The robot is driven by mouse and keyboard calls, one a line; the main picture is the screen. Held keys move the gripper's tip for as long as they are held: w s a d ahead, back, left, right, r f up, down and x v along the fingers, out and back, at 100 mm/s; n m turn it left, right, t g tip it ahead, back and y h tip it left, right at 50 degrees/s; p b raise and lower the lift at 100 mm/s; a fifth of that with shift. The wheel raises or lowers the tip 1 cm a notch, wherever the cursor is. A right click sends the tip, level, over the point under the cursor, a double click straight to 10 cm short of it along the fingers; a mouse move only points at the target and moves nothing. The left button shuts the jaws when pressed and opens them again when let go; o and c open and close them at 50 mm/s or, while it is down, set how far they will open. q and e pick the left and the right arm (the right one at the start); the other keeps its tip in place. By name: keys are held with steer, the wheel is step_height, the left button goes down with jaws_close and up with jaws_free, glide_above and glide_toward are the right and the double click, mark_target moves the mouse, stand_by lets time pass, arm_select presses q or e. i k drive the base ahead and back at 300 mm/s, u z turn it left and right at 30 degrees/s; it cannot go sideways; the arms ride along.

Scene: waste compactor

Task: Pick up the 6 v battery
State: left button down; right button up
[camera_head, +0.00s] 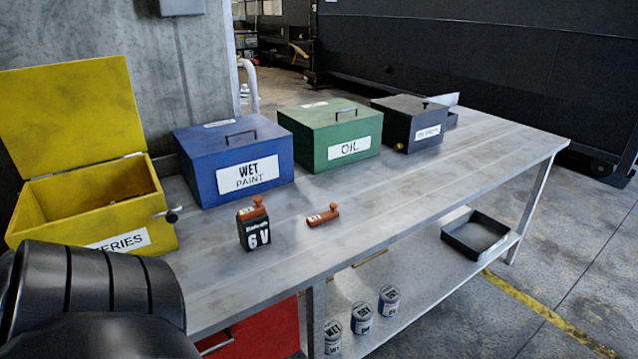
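The 6 V battery (254,233) is a small black block with white "6 V" lettering and an orange-brown top. It stands upright on the grey metal table (400,210), in front of the blue wet paint box. A dark, rounded part of my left arm fills the lower left corner. Neither of my grippers can be made out in the head view, and nothing touches the battery.
An orange-brown piece (323,215) lies right of the battery. A yellow batteries box (95,205) stands open at left. Blue (235,160), green oil (330,135) and black (410,122) boxes line the back, closed. Cans (361,318) and a black tray (475,236) sit below.

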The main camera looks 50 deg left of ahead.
mark_target(254, 233)
steer(key=i, duration=2.4)
steer(key=u, duration=4.35)
